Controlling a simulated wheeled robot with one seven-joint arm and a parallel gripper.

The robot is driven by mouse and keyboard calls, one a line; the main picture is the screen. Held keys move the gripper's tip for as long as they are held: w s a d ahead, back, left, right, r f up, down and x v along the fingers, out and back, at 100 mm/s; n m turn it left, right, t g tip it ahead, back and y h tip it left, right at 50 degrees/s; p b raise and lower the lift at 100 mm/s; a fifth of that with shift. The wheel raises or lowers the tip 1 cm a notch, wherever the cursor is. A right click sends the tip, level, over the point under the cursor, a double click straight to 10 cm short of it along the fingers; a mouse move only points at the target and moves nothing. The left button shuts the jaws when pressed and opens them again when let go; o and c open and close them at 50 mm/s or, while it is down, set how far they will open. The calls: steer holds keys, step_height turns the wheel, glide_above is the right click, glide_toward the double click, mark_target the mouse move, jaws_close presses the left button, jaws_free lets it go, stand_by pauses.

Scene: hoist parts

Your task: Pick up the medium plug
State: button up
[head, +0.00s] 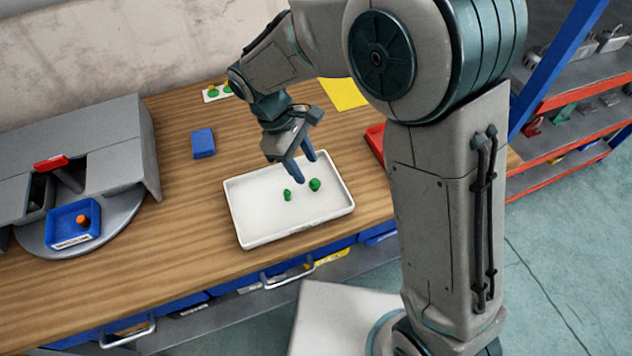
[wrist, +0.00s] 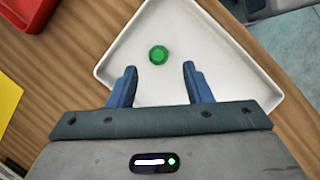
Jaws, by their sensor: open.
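Two small green plugs stand in the white tray (head: 250,225): a rounder, wider one (head: 315,185) to the right and a narrower one (head: 287,195) to the left. I cannot tell for sure which is the medium plug. My gripper (head: 305,171) is open and empty, with blue fingers pointing down over the back part of the tray. The other plug is not seen there, perhaps hidden by my gripper.
A blue block (head: 203,143) lies behind the tray. A red bin (head: 375,142) and a yellow sheet (head: 343,94) are to the right. Wood between is clear.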

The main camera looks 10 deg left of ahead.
mark_target(313, 179)
steer(key=shift+w+p+x, duration=0.2)
steer(key=shift+p+x, duration=0.2)
steer(key=shift+x, duration=2.6)
steer(key=shift+a, duration=0.1)
steer(key=c, duration=1)
